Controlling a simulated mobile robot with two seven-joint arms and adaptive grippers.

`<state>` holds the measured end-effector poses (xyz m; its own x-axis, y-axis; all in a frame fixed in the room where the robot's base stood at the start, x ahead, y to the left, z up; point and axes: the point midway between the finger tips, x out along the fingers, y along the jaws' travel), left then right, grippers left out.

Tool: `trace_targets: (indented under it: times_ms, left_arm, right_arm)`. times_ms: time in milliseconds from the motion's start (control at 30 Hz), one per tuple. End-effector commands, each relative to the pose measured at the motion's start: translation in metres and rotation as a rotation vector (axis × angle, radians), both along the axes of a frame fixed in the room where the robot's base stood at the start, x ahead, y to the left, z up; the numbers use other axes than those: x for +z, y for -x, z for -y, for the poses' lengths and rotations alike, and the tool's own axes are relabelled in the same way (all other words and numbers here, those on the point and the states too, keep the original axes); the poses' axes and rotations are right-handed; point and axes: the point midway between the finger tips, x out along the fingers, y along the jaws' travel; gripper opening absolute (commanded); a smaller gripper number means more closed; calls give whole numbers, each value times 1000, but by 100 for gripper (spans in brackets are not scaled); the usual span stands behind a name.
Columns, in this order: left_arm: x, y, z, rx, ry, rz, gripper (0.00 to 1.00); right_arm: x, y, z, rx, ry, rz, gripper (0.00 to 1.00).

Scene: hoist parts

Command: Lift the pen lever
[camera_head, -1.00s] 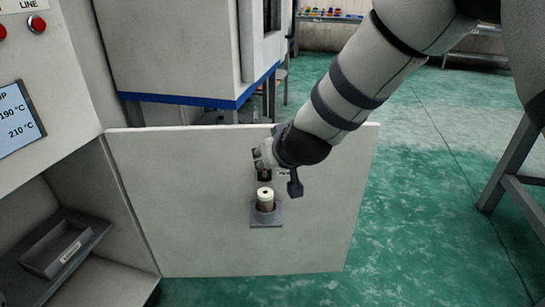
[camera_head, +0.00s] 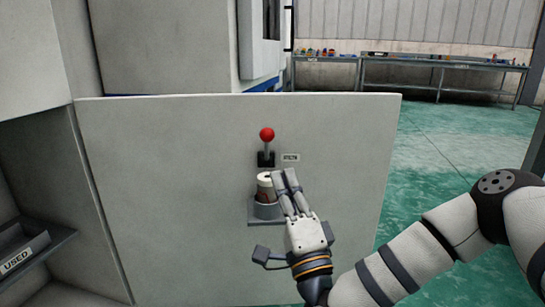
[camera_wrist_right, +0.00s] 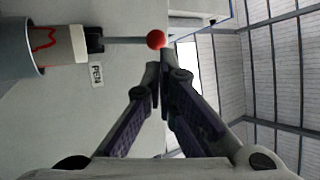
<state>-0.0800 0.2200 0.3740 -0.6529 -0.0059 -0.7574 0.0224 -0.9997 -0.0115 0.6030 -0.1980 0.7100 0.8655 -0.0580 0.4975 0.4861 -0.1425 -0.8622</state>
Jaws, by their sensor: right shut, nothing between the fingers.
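The pen lever (camera_head: 266,146) stands upright on the pale panel, with a red ball on a thin stem over a black base. In the right wrist view the ball (camera_wrist_right: 156,39) and grey stem lie sideways, just beyond my fingertips. A small label beside the base (camera_wrist_right: 97,75) reads PEN. My right gripper (camera_head: 284,182) is shut and empty. It points up from below, lower than the lever and in front of the cup holder. In the right wrist view the fingertips (camera_wrist_right: 158,72) are close to the ball; contact cannot be made out. My left gripper is out of view.
A pale cup (camera_head: 265,182) sits in a grey holder (camera_head: 266,213) below the lever, partly behind my right fingers. The panel (camera_head: 170,190) has a free right edge. A tray marked USED (camera_head: 20,255) is at lower left. Workbenches (camera_head: 440,64) stand far back.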

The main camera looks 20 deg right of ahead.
Motion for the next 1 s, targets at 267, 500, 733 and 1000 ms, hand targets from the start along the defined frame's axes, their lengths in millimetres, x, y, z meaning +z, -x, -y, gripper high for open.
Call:
trace_targets:
  times_ms: [267,500,733,1000]
  left_arm:
    - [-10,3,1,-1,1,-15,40]
    - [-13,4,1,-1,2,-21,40]
    - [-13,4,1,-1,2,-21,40]
    - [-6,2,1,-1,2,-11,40]
  right_arm:
    - [26,-50,3,-1,2,-1,0]
    - [38,-70,4,1,2,-2,0]
    - [40,-71,4,1,2,-2,0]
    - [46,-72,4,1,-4,-22,0]
